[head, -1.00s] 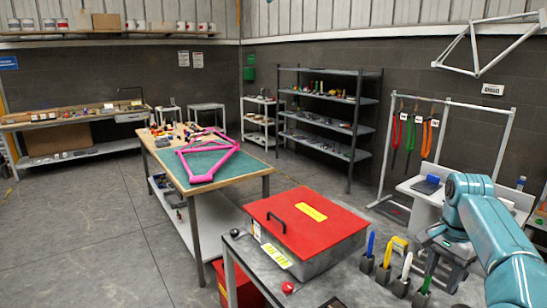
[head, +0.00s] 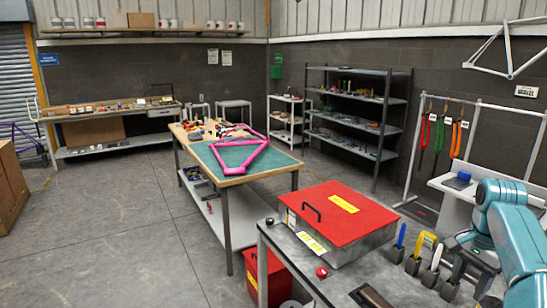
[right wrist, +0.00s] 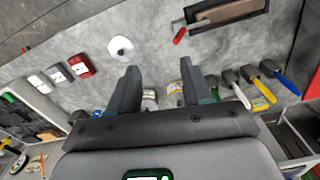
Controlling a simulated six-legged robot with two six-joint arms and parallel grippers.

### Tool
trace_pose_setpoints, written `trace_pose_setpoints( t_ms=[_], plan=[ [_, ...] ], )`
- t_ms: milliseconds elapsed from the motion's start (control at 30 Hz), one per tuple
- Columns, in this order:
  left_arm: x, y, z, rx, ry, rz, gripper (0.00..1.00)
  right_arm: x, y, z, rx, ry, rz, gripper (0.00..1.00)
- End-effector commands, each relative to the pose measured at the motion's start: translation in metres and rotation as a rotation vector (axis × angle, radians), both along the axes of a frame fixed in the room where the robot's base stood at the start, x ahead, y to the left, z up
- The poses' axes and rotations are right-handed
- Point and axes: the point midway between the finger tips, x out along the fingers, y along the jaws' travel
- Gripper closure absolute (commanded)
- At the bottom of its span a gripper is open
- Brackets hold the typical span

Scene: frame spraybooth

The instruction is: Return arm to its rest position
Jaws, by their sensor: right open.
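My right arm (head: 510,235) comes in from the right edge of the head view, bent over the right end of the grey metal table. Its dark gripper (head: 462,268) points down beside the row of upright handled tools and partly hides the end of that row. In the right wrist view the two dark fingers (right wrist: 157,92) are spread apart, with no object held between them. My left gripper is in neither view.
Tools with blue (head: 401,236), yellow and white handles stand in holders close to my right gripper. A red-lidded metal box (head: 338,212) sits left of them on the grey table (head: 385,275). A workbench with a pink bike frame (head: 240,155) stands behind. The left floor is open.

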Motion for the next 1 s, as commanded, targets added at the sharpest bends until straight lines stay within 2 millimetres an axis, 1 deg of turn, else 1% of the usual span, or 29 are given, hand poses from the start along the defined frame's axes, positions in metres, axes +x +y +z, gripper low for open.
trace_pose_setpoints(
  t_ms=[33,167,267,367,467,567,600,667,700,767,800,867,900,967,1000],
  plan=[
    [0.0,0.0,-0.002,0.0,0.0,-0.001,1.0,0.006,0.003,-0.015,0.004,0.004,0.03,0.51],
    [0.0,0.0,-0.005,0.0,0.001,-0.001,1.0,0.021,0.013,-0.045,0.014,-0.005,0.109,0.51],
    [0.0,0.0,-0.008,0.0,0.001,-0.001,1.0,0.031,0.024,-0.072,0.024,-0.012,0.174,0.51],
    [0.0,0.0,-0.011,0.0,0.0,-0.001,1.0,0.04,0.038,-0.102,0.039,-0.022,0.246,0.51],
    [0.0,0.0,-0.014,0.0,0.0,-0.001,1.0,0.046,0.056,-0.137,0.057,-0.033,0.325,0.51],
    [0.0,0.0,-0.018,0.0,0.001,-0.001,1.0,0.049,0.082,-0.18,0.084,-0.049,0.416,0.51],
    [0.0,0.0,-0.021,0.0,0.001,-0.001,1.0,0.048,0.095,-0.201,0.098,-0.056,0.458,0.51],
    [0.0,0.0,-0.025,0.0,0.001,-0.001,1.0,0.043,0.119,-0.237,0.125,-0.071,0.528,0.51],
    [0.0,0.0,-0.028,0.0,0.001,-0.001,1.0,0.036,0.137,-0.263,0.145,-0.082,0.578,0.51],
    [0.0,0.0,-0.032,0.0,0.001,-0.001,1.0,0.02,0.167,-0.302,0.177,-0.101,0.652,0.51],
    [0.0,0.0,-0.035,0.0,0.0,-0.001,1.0,0.007,0.187,-0.326,0.198,-0.116,0.699,0.51],
    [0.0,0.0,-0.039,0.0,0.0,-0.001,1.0,-0.019,0.217,-0.359,0.228,-0.138,0.764,0.51],
    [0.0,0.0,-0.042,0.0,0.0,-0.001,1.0,-0.039,0.236,-0.379,0.247,-0.15,0.803,0.51],
    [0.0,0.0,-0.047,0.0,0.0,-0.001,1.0,-0.074,0.262,-0.404,0.269,-0.169,0.857,0.51],
    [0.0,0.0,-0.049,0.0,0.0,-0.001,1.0,-0.098,0.277,-0.417,0.281,-0.179,0.891,0.51]
  ],
)
